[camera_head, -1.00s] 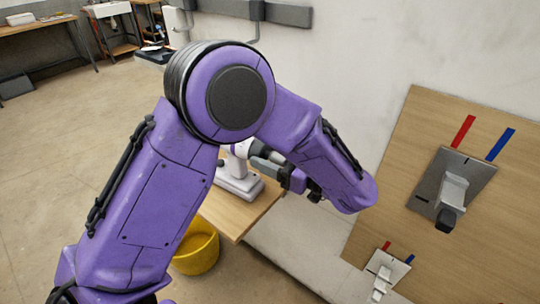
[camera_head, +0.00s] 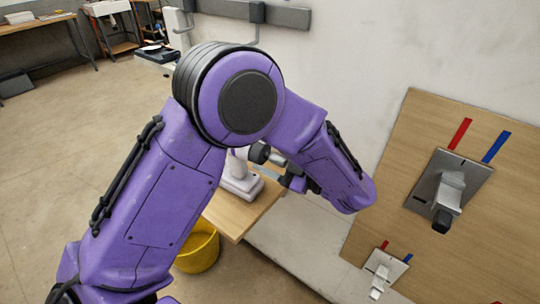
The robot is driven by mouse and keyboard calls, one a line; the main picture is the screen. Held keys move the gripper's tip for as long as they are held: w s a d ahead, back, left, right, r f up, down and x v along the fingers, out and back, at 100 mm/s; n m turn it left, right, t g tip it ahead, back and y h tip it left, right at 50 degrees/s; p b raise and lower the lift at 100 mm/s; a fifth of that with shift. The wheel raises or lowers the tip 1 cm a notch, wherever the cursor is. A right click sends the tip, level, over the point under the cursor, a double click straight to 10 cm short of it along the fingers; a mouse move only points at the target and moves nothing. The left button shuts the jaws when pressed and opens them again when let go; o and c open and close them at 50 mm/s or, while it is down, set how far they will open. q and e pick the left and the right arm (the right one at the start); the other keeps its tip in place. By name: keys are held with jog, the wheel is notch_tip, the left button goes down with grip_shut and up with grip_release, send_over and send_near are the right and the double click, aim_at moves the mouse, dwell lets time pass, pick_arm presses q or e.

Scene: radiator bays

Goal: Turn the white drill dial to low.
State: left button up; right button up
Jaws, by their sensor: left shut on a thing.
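The white drill (camera_head: 239,183) stands upright on a small wooden table, its upper part largely hidden behind my left arm. A dark rounded part (camera_head: 259,152) shows at its upper right; I cannot tell whether this is the dial. My left gripper (camera_head: 270,174) reaches the drill from the right and is small in the view. It is shut on the drill's dial, with the contact too small and covered to see clearly. The dial's setting cannot be read. My right gripper is not in view.
The wooden table (camera_head: 233,217) stands against the pale wall, with a yellow bucket (camera_head: 199,249) below it. At right a wooden board (camera_head: 403,165) carries two grey lever plates (camera_head: 425,190) (camera_head: 374,266) with red and blue marks. Open floor lies at left.

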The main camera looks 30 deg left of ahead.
pick_arm(q)
jog(key=shift+n+b, duration=1.4)
jog(key=shift+n, duration=2.9)
jog(key=o, duration=1.1)
jog(key=shift+c, duration=0.2)
jog(key=shift+d+r, duration=0.1)
